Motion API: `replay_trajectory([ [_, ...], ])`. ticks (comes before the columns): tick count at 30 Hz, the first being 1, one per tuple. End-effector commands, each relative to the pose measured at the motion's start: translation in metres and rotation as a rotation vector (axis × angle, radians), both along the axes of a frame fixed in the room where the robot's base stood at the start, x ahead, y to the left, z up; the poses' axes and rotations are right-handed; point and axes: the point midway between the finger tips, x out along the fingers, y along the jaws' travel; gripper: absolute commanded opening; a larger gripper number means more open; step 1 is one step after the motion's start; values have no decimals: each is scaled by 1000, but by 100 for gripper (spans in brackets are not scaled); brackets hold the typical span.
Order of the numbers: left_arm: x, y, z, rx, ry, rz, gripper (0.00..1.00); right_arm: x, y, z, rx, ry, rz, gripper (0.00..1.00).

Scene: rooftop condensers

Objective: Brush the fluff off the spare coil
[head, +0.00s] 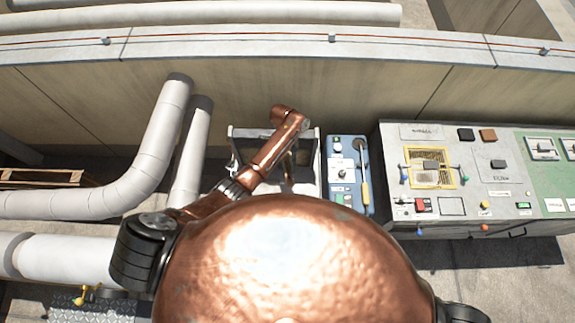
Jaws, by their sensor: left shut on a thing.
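My left arm reaches over a grey open-topped bin, and its copper forearm hides most of the left gripper (289,160). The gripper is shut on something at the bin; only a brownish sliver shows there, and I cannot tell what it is. A yellow-framed panel with tan fins (444,178) lies on the grey console and looks like the spare coil. A dark grey patch covers part of its middle; I cannot tell if it is fluff. A yellow-handled tool (365,190) with a grey head lies on the blue case. My right gripper is out of view.
The grey bin (309,178) stands beside the blue case (335,183). The grey console (450,205) carries several switches, knobs and small blocks, with a green panel (550,178) at its right. White pipes (150,150) fill the left. A wall (370,95) runs behind.

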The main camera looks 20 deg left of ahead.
Motion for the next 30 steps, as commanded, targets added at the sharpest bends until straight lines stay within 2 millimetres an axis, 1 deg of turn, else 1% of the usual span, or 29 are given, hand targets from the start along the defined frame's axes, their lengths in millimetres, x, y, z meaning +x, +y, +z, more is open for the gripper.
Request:
replay_trajectory([
  [11,-2,-1,0,0,1,0,1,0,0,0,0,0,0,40],
  [30,5,-32,-16,-2,1,-1,1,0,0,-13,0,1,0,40],
])
